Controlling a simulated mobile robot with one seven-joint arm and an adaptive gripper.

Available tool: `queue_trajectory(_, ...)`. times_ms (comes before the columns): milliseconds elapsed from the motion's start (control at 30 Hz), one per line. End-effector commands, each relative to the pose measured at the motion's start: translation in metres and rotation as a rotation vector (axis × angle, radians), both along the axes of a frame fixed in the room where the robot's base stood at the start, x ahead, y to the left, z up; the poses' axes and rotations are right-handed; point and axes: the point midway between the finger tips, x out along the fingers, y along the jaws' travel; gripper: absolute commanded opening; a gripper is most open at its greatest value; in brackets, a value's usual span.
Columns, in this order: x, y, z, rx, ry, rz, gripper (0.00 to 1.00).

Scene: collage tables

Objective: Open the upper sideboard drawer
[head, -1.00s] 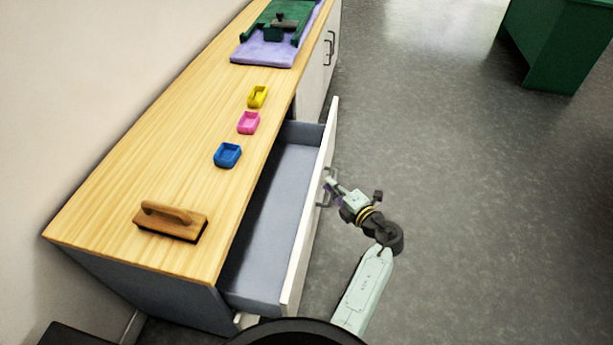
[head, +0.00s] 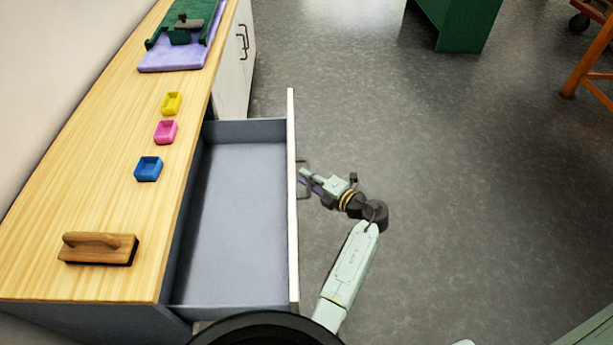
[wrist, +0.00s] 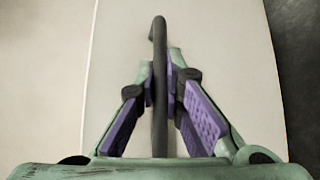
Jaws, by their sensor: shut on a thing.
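The upper sideboard drawer (head: 235,215) is pulled well out from the sideboard (head: 110,205), and its grey inside is empty. Its white front panel (head: 292,240) faces right. My gripper (head: 303,178) is at the dark bar handle (head: 304,163) on the outer side of that panel. In the wrist view the handle (wrist: 159,60) runs between my two purple-padded fingers (wrist: 163,95), which are shut on it. The lower part of the sideboard below the drawer is mostly hidden.
On the wooden top are a wooden brush (head: 98,248), small blue (head: 148,169), pink (head: 165,132) and yellow (head: 172,103) trays, and a green device (head: 183,30) on a purple mat (head: 165,62). Grey floor (head: 450,180) is clear to the right. A green cabinet (head: 460,25) stands farther back.

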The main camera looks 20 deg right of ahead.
Motion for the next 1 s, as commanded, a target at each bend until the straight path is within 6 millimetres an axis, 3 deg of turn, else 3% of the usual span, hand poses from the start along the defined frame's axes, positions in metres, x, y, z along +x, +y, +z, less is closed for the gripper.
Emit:
queue_trajectory(33,0.001,0.0,0.001,-0.002,-0.003,-0.001,0.0)
queue_trajectory(67,0.001,0.0,0.001,-0.002,-0.003,-0.001,0.1)
queue_trajectory(367,0.001,0.0,0.001,0.0,-0.002,-0.001,0.29)
queue_trajectory(733,-0.003,-0.002,0.001,0.0,0.0,-0.002,0.3)
queue_trajectory(1000,-0.045,-0.024,0.007,-0.001,0.0,-0.005,0.3)
